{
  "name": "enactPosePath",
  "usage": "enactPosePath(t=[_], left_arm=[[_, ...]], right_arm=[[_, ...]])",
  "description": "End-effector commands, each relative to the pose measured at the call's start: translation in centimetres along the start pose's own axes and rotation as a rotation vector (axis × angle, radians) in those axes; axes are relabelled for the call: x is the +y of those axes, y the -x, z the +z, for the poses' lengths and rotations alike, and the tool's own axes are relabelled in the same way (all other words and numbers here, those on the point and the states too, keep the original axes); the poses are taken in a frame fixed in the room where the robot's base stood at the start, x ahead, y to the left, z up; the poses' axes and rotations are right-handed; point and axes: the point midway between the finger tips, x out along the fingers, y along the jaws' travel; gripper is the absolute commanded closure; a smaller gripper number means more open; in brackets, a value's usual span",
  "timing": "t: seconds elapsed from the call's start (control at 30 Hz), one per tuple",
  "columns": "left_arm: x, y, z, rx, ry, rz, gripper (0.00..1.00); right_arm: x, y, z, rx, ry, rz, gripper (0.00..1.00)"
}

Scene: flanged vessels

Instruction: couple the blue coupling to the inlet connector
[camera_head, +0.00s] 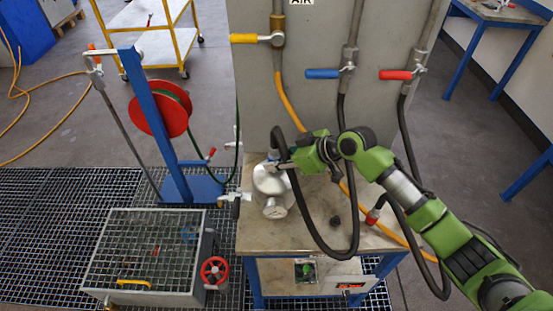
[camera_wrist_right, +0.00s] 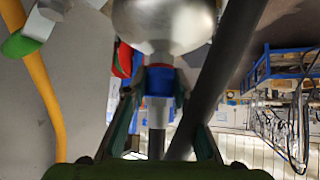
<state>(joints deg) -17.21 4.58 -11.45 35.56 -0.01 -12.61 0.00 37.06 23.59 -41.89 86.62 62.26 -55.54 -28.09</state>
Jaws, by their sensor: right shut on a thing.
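My right gripper (camera_head: 284,166) is at the top of the silver vessel (camera_head: 271,190), which stands on the bench. In the right wrist view its two fingers (camera_wrist_right: 158,92) are shut on the blue coupling (camera_wrist_right: 158,80), one on each side. The coupling sits close to the vessel's rounded metal body (camera_wrist_right: 165,22). I cannot tell whether they touch. The inlet connector cannot be made out. In the head view the coupling is too small and covered to see clearly. My left gripper is not in view.
A black hose (camera_head: 318,240) loops over the bench front (camera_head: 300,225). A red coupling (camera_head: 373,215) and an orange hose (camera_head: 345,190) lie to the right. A panel with yellow, blue (camera_head: 322,73) and red valve handles rises behind. A grated box (camera_head: 150,250) stands left.

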Motion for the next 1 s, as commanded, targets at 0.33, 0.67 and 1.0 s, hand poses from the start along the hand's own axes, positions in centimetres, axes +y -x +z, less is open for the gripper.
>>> enactPosePath(t=[0.33,0.67,1.0], left_arm=[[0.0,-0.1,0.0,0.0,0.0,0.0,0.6],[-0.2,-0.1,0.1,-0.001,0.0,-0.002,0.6],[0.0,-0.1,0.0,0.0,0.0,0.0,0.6]], right_arm=[[0.0,-0.1,0.2,-0.002,0.0,-0.001,0.55],[0.0,0.5,0.2,-0.003,0.001,0.0,0.55],[0.1,7.0,0.3,-0.003,0.001,0.002,0.55]])
